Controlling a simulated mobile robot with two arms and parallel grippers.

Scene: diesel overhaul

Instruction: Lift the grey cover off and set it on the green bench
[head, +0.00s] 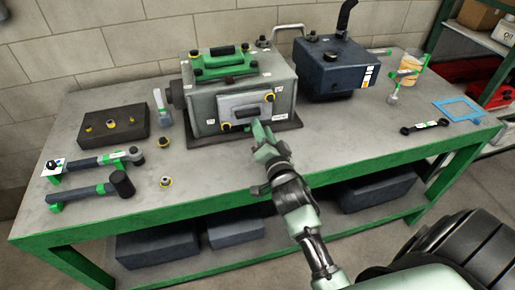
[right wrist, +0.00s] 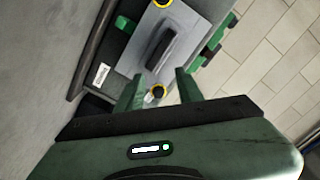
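The grey cover (head: 232,102) is a flat plate with a black handle (head: 246,113), upright on the front of the grey engine block (head: 204,110). Yellow-ringed bolts show at its upper right (head: 270,97) and lower left (head: 226,126). My right gripper (head: 258,130) is just in front of the cover's lower edge. In the right wrist view the grey cover (right wrist: 140,52) lies beyond the fingertips, and my right gripper (right wrist: 160,82) is open, with a bolt (right wrist: 157,93) seen between its fingers. The handle is outside the fingers. My left gripper is not in view.
The green bench (head: 345,150) carries a dark blue tank (head: 335,75) at right, a black tray (head: 113,124) and hammers (head: 90,190) at left, and a wrench (head: 425,126) and blue gasket (head: 458,109) at right. The front middle-right is clear.

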